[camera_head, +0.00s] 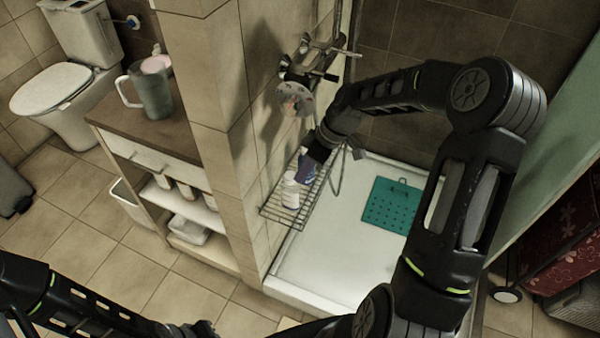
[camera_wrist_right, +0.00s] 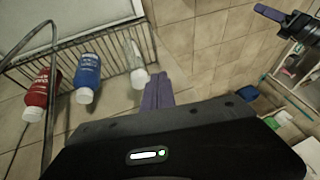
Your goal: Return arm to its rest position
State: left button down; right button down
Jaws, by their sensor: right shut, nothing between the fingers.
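My right arm reaches over the shower. My right gripper (camera_head: 311,167) is beside the wire rack (camera_head: 277,214) on the tiled wall. In the right wrist view the purple fingers of this gripper (camera_wrist_right: 159,92) are together and hold nothing. A red bottle (camera_wrist_right: 39,90), a blue bottle (camera_wrist_right: 88,75) and a clear white-capped bottle (camera_wrist_right: 134,57) show by the rack, apart from the fingers. My left arm lies low at the left of the head view. My left gripper (camera_wrist_right: 269,13) shows small at the top right of the wrist view; its jaw state is unclear.
The white shower tray (camera_head: 325,250) holds a teal mat (camera_head: 390,205). Shower taps (camera_head: 310,72) and a hanging hose are close to my right forearm. A tiled wall separates the shower from a cabinet (camera_head: 118,132) carrying a jug (camera_head: 151,92). A toilet (camera_head: 65,85) stands behind.

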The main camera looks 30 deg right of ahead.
dwell(0.4)
jog(key=s+a+f+m, duration=0.3)
jog(key=s+a+f, duration=0.2)
jog(key=a+f, duration=0.25)
jog(key=s+a+f+m, duration=0.2)
jog(key=s+a+f, duration=0.2)
jog(key=a+f, duration=0.35)
jog(key=s+a+f+m, duration=0.2)
jog(key=s, duration=0.4)
jog(key=s+a+f+m+g, duration=0.1)
jog(key=s+a+f+m, duration=0.1)
jog(key=s, duration=0.5)
jog(key=shift+a+f+m, duration=0.3)
jog(key=shift+a+f, duration=0.35)
jog(key=shift+f, duration=0.05)
